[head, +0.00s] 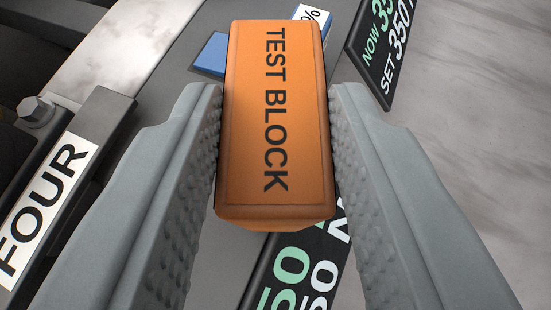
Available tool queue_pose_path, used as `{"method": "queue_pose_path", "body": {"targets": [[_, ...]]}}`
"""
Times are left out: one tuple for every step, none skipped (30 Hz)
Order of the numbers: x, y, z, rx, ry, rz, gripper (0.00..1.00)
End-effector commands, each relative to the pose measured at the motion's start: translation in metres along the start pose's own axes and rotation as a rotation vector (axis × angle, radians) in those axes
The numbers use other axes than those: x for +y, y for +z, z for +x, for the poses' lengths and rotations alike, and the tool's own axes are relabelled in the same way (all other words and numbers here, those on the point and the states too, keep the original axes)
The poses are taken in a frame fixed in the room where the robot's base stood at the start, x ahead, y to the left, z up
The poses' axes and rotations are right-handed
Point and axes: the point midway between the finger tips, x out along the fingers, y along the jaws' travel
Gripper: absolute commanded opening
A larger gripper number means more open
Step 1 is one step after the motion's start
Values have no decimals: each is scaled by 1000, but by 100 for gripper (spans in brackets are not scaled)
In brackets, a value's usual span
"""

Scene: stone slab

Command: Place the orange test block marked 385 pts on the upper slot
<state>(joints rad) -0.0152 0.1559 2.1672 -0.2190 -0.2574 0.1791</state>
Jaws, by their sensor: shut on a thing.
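The orange test block (274,120) is in the upper middle of the head view. Its visible face reads "TEST BLOCK"; no 385 pts marking shows on that face. My gripper (275,125) is shut on the block, with one grey textured finger along its left side and one along its right. The block hides part of the grey panel behind it. I cannot make out an upper slot in this view.
A dark bar with a white label "FOUR" (42,205) is at the left, near a bolt (36,111). Black display signs stand at the upper right (385,45) and below the block (300,270). A blue-and-white label (212,54) is partly behind the block. Pale stone (470,120) is clear at right.

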Motion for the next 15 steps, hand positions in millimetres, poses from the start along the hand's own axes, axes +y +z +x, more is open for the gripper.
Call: {"method": "queue_pose_path", "body": {"targets": [[0,0,0,2,0,0,0],[0,0,0,3,0,0,0],[0,-1,0,3,0,0,0],[0,-1,0,3,0,0,0],[0,-1,0,3,0,0,0],[0,-1,0,3,0,0,0],[0,0,0,2,0,0,0],[0,0,0,2,0,0,0],[0,1,1,2,0,1,0],[0,2,1,2,0,1,0],[0,2,1,2,0,1,0],[0,2,1,1,0,1,39],[0,2,1,1,0,1,45],[0,2,1,1,0,1,51],[0,2,1,1,0,1,53]]}}
